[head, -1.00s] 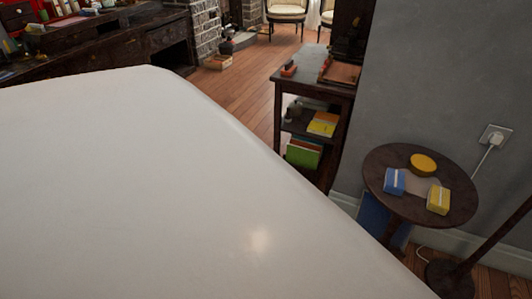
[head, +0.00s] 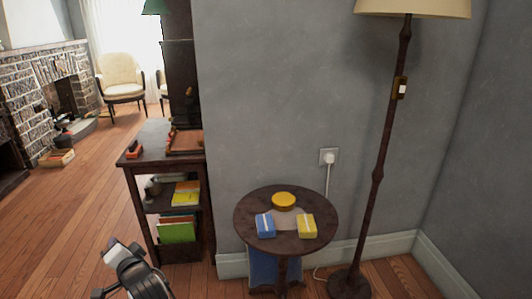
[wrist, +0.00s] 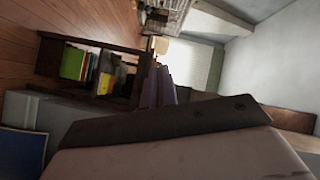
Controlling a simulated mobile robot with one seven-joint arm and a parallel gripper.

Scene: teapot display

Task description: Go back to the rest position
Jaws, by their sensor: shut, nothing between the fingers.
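Part of my arm, white and black, shows at the bottom left of the head view (head: 136,272). It stands in front of the floor and the lower part of the dark shelf unit. A dark plate and a pale rounded body of mine fill the bottom of that view. The head view does not show the fingers clearly.
A round side table (head: 246,222) carries a blue box (head: 265,226), a yellow box (head: 306,225) and a yellow round tin (head: 284,200). A floor lamp (head: 377,170) stands right of it. The shelf unit (head: 143,155) stands left. Open wooden floor (head: 85,205) lies further left.

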